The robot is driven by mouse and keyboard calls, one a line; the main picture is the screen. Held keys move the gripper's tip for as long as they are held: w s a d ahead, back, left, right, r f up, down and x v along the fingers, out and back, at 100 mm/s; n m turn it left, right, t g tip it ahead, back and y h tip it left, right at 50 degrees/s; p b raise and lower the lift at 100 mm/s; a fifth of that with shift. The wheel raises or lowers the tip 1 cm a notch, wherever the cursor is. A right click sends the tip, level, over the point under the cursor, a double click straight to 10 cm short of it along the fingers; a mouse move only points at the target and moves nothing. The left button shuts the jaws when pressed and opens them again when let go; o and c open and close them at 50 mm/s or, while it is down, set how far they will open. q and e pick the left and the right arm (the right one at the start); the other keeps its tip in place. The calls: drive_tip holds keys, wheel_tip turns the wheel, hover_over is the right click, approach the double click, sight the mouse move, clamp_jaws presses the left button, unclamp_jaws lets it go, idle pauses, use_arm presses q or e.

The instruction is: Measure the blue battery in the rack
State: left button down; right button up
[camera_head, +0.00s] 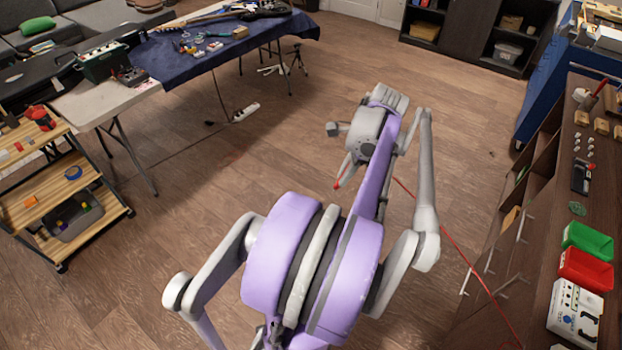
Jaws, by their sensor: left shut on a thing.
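My left gripper (346,168) hangs over the open floor in the middle of the head view, largely hidden by my own arm. It is shut on a thin red-tipped probe (337,185), whose tip points down and left. A red cable (455,245) runs from near the gripper to the lower right, towards a white device with black markings (565,318) on the right-hand bench. A small black holder (582,176) on that bench may be the rack. I cannot make out a blue battery. My right gripper is out of view.
The right-hand bench (597,205) also carries a green bin (588,241) and a red bin (586,270). Its drawer handles face the floor. A blue-covered table (200,70) stands at upper left, a wheeled shelf cart (50,185) at left.

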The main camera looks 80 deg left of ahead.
use_arm(q)
drive_tip(key=w+d+t, duration=0.1)
drive_tip(key=w+d, duration=0.9)
drive_tip(key=w, duration=0.4)
drive_tip(key=w+d+t, duration=0.1)
drive_tip(key=w+d, duration=0.8)
drive_tip(key=w, duration=0.5)
drive_tip(key=w+d+t+h, duration=0.1)
drive_tip(key=w+d, duration=0.3)
drive_tip(key=d, duration=1.3)
drive_tip(key=w+d+t, duration=0.1)
drive_tip(key=w+d, duration=0.2)
drive_tip(key=d, duration=1.5)
drive_tip(key=shift+w+a+f, duration=0.1)
drive_tip(key=shift+a+f, duration=0.05)
drive_tip(key=shift+f, duration=1)
drive_tip(key=shift+w+a+f, duration=0.1)
drive_tip(key=shift+a+f, duration=0.05)
drive_tip(key=shift+f, duration=0.95)
drive_tip(key=shift+f+b, duration=0.35)
drive_tip(key=shift+f, duration=0.25)
drive_tip(key=shift+r, duration=0.1)
